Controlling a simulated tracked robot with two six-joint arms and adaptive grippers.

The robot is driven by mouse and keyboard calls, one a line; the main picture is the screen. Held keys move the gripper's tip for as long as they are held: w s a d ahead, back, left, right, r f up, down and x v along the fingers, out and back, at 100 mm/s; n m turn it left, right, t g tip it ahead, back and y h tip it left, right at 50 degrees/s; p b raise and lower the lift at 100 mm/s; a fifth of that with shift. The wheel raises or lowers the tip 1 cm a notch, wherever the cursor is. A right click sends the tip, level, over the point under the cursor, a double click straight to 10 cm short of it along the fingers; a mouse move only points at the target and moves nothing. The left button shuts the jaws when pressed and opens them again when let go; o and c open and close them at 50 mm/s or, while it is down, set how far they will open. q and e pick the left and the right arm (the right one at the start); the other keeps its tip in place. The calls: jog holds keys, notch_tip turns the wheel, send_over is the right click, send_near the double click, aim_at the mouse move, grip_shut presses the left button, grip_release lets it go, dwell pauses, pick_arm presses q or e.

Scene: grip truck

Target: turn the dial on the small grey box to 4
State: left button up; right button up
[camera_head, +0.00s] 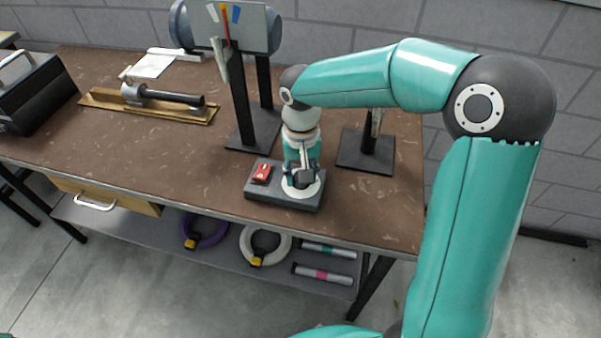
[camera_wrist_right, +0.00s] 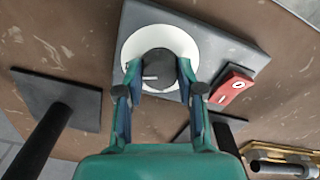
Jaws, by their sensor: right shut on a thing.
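The small grey box (camera_head: 258,207) lies flat on the brown table near its front edge. Its top carries a white round plate (camera_wrist_right: 191,47) with a dark dial (camera_wrist_right: 158,64) in the middle. A pale pointer line shows on the dial; the numbers around it cannot be read. A red switch (camera_head: 262,173) sits on the box beside the plate, and it also shows in the right wrist view (camera_wrist_right: 232,86). My right gripper (camera_head: 301,174) comes down from above and is shut on the dial, one finger on each side. My left gripper is not in view.
A black stand (camera_head: 247,133) rises behind the box, and another black base (camera_head: 366,152) stands to its right. A wooden board with a dark-handled tool (camera_head: 150,104) lies at the left. Rings and tubes lie on the shelf (camera_head: 221,255) below.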

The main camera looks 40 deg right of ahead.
jog(key=shift+w+r, duration=0.1)
jog(key=shift+w, duration=0.05)
jog(key=o, duration=1.1)
jog(key=shift+o, duration=0.2)
notch_tip(320, 180, up, 12)
